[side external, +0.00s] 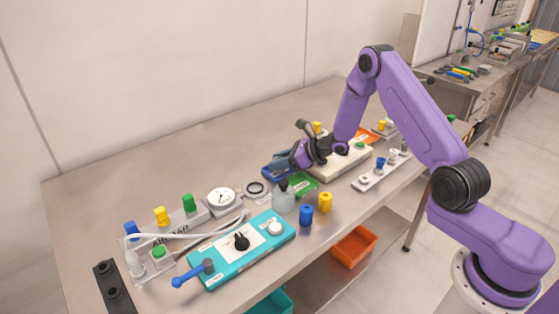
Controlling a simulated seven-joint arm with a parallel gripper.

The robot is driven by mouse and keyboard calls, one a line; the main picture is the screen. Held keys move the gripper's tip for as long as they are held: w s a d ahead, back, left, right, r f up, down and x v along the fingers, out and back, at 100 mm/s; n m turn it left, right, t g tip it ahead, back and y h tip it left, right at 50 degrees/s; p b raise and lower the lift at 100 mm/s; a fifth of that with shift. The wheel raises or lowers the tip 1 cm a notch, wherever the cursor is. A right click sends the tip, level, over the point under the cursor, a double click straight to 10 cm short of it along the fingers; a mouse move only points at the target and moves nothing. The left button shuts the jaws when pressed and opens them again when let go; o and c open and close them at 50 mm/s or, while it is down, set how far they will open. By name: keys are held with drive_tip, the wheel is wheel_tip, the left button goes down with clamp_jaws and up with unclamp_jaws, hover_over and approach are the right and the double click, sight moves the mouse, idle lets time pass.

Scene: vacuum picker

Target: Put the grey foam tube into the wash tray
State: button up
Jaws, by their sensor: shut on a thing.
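My gripper (302,152) is over the far middle of the bench, just above a blue tray (270,174). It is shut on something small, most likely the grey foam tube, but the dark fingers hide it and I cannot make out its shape. The blue tray may be the wash tray; its inside is partly covered by my gripper. I cannot tell whether the held thing touches the tray.
A green tray (304,187), a clear bottle (283,200), a blue cylinder (306,215) and a yellow cylinder (325,202) stand in front. A cream box (345,163) is right of my gripper. A teal panel (221,270) lies nearer. The back left of the bench is clear.

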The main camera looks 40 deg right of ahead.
drive_tip(key=o, duration=1)
drive_tip(key=shift+o, duration=0.2)
